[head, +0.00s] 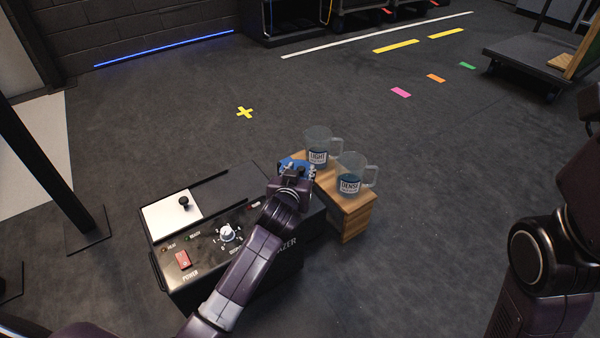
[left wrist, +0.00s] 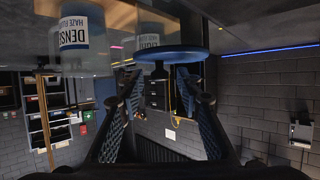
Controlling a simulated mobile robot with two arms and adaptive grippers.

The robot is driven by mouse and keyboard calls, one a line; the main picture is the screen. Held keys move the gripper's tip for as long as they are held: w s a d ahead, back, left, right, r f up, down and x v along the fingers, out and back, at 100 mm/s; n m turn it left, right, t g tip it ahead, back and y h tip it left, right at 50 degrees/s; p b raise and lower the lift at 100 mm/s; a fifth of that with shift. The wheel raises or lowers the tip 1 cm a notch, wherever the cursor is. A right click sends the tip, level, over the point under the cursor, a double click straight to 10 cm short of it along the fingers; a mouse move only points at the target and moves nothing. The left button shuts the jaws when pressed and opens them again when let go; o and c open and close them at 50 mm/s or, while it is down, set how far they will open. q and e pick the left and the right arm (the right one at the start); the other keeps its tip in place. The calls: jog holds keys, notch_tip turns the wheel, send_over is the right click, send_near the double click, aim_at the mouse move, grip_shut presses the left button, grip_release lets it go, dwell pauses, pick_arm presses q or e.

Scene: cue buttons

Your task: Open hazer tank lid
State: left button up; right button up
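The hazer (head: 285,275) is a black box with a power switch, a dial and small lamps on its top. A round blue lid (head: 287,163) shows at its far right corner, mostly hidden by my left gripper (head: 298,172). In the left wrist view, which is upside down, the blue lid (left wrist: 166,53) carries a black knob (left wrist: 160,72). My left gripper (left wrist: 157,80) is open, its fingertips on either side of the knob with gaps between. The lid looks flat and closed, though its seat is hidden. My right gripper is out of view.
Clear jugs marked LIGHT (head: 318,146) and DENSE (head: 350,175) stand on a wooden crate (head: 352,212) just right of the hazer. A white plate with a black knob (head: 184,202) lies on the hazer's left. A dark stand (head: 88,232) is at left. Open floor lies beyond.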

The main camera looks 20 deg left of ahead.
pick_arm(q)
jog(key=shift+c, duration=0.6)
grip_shut()
jog(key=shift+r, duration=0.1)
